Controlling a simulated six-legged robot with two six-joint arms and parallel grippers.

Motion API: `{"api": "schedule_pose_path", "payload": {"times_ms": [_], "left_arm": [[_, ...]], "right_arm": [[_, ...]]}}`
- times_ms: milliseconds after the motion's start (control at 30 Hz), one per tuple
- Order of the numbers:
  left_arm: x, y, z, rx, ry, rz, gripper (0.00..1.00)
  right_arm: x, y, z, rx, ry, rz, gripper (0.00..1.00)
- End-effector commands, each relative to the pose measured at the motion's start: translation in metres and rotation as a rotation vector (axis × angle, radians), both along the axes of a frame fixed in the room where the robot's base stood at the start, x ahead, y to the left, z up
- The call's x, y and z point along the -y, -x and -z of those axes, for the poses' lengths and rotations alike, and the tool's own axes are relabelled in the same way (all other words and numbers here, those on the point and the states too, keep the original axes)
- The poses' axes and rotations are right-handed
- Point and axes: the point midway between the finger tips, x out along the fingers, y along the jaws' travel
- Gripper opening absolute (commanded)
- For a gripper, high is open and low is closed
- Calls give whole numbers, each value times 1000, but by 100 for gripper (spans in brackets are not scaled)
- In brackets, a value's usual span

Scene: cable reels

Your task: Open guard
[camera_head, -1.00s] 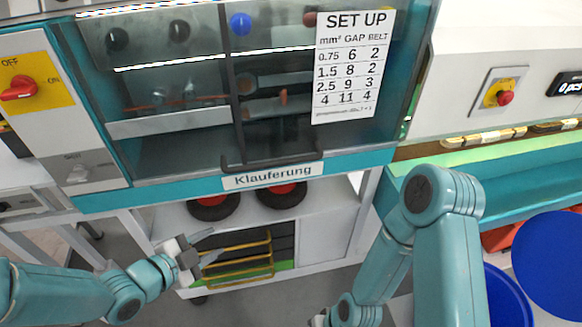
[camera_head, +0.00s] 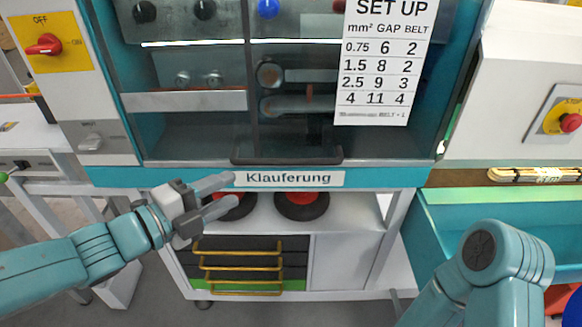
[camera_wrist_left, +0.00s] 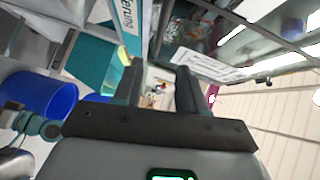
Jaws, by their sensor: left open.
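The guard (camera_head: 200,135) is a clear panel in a teal frame on the front of the machine. It looks shut. A dark handle (camera_head: 287,160) runs along its lower edge, just above the teal strip with the "Klauferung" label (camera_head: 288,178). My left gripper (camera_head: 232,191) is open and empty, to the lower left of the handle and apart from it, its fingers pointing right. In the left wrist view its two dark fingers (camera_wrist_left: 158,88) stand apart with nothing between them. My right arm shows at the lower right, but its gripper is out of view.
A "SET UP" sheet (camera_head: 383,70) is on the right of the machine front. A red OFF/ON switch (camera_head: 44,45) is at the upper left. A blue bin (camera_wrist_left: 45,95) shows in the left wrist view.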

Motion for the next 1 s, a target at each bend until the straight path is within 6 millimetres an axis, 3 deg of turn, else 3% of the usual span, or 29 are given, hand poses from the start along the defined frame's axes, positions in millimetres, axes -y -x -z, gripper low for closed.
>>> {"api": "schedule_pose_path", "payload": {"times_ms": [600,800,1000], "left_arm": [[97,-90,19,-3,-1,4,41],[113,-106,21,-2,1,2,41],[116,-109,22,-3,0,1,41]], "right_arm": [[0,0,12,0,0,0,43],[0,0,12,0,0,0,43],[0,0,12,0,0,0,43]]}}
